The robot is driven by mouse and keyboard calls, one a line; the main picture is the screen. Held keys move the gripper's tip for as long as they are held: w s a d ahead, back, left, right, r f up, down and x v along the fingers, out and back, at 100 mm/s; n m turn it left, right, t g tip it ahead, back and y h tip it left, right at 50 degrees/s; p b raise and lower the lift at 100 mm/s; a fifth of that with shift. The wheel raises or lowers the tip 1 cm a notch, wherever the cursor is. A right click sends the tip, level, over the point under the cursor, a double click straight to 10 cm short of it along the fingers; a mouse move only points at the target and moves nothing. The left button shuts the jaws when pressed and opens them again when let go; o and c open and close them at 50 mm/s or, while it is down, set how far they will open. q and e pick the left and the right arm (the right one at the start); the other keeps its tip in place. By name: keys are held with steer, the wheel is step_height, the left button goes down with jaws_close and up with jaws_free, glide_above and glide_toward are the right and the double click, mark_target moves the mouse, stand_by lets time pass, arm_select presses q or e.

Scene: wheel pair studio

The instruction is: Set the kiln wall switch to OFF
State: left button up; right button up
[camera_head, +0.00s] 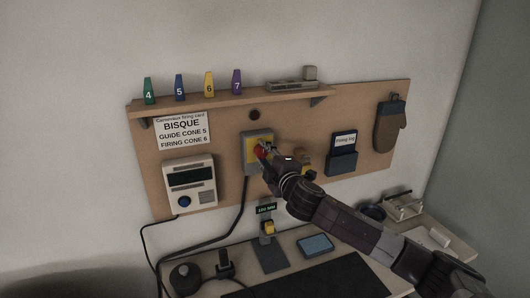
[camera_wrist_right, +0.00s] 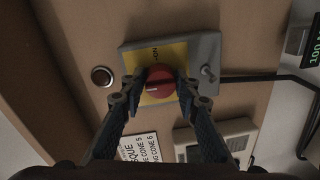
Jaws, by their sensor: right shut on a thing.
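The kiln wall switch is a grey box (camera_head: 246,166) with a yellow plate (camera_head: 258,138) on the wooden wall board. A red round knob (camera_wrist_right: 160,80) sits on the plate. In the right wrist view the printed word ON shows just above the knob, and a pale mark lies on its face; which setting it points to I cannot tell. No OFF label is readable. My right gripper (camera_wrist_right: 158,88) is shut on the red knob, with one finger on each side. In the head view the gripper (camera_head: 264,151) partly covers the knob. My left gripper is not in view.
A controller (camera_head: 189,187) with a blue button hangs left of the switch, below the firing card (camera_head: 182,130). A shelf (camera_head: 230,103) with numbered cones runs above. A dark pocket (camera_head: 342,158) and a mitt (camera_head: 390,127) hang to the right. A cable drops from the switch.

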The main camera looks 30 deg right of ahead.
stand_by(0.3)
steer(key=o, duration=1.2)
steer(key=shift+c, duration=0.2)
steer(key=f+v, duration=0.1)
steer(key=v, duration=1.1)
steer(key=shift+r, duration=0.4)
